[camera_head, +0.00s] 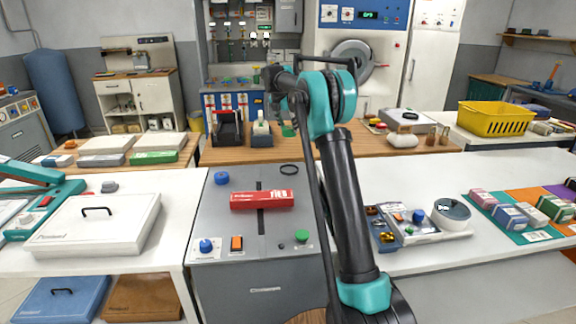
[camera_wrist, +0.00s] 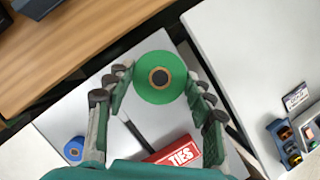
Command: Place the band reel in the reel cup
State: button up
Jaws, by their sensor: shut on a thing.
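The band reel (camera_wrist: 147,90) is a green disc with a brown ring and dark hole at its centre. My gripper (camera_wrist: 160,80) is shut on it, with a finger at either side in the wrist view. In the head view the green reel (camera_head: 289,131) shows below my gripper, partly hidden by the arm. A low black ring (camera_head: 289,169), perhaps the reel cup, sits on the grey worktop behind the red box. The reel appears to hang above and beyond it. I cannot make the ring out in the wrist view.
A red box marked TIES (camera_head: 262,200) lies on the grey worktop (camera_head: 215,222). A blue reel-like piece (camera_head: 221,178) stands to its left. Blue and green knobs and an orange switch line the front edge. A wooden counter (camera_head: 350,146) runs behind.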

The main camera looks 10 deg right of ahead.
notch_tip(320, 180, down, 18)
jog(key=shift+r, duration=0.1)
dwell(0.4)
jog(key=o, duration=1.2)
jog(key=shift+c, duration=0.2)
jog(key=v, duration=1.2)
jog(key=shift+s, duration=0.15)
